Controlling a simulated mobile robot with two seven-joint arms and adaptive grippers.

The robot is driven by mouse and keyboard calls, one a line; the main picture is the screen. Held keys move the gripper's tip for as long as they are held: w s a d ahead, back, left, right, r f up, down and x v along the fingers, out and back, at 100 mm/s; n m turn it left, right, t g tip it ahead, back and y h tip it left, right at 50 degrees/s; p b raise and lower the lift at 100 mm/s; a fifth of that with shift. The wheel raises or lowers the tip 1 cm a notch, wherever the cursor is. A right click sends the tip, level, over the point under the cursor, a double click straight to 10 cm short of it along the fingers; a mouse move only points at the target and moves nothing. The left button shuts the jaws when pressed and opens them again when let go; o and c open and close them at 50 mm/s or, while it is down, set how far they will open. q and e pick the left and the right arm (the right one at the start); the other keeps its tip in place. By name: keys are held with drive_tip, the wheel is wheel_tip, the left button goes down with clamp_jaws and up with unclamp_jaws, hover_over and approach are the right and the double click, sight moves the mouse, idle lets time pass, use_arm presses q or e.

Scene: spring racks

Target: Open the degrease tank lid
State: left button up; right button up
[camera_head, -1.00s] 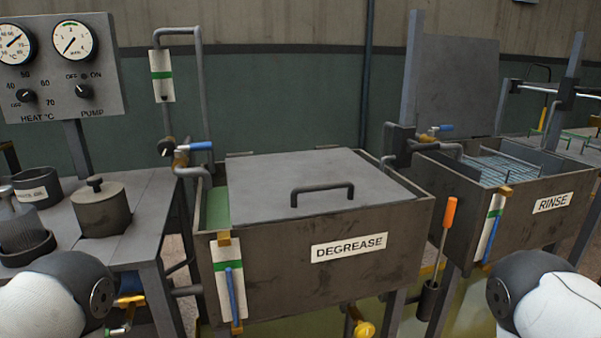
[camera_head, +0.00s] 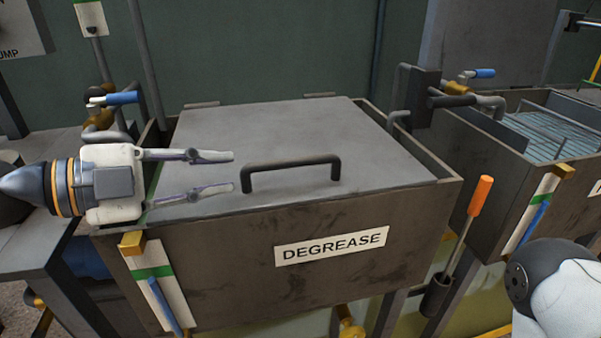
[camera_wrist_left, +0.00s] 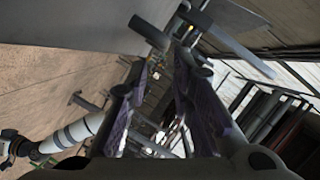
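The degrease tank (camera_head: 230,275) stands in the middle of the head view with a white DEGREASE label on its front. Its flat grey lid (camera_head: 270,130) lies shut over the top, with two hinges along the back edge. A dark bar handle (camera_head: 292,164) stands up near the lid's front edge. My left gripper (camera_head: 233,172) is over the left part of the lid, fingers apart and pointing right toward the handle. It is empty, a little left of the handle. In the left wrist view the fingers (camera_wrist_left: 155,85) also show spread. My right gripper is out of view.
A blue-handled valve (camera_head: 122,98) and pipes stand at the tank's back left corner. The rinse tank (camera_head: 485,190) is on the right, with an orange-handled tool (camera_head: 480,197) in a holder between the tanks. A level gauge (camera_head: 158,285) hangs on the degrease tank's front left.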

sight(272, 165)
use_arm(q)
drive_tip(key=shift+w+d+r, duration=0.2)
drive_tip(key=shift+w, duration=0.1)
drive_tip(key=b+x, duration=0.1)
drive_tip(key=x, duration=0.9)
drive_tip(key=shift+w+d+f, duration=0.15)
drive_tip(key=shift+d, duration=0.2)
clamp_jaws()
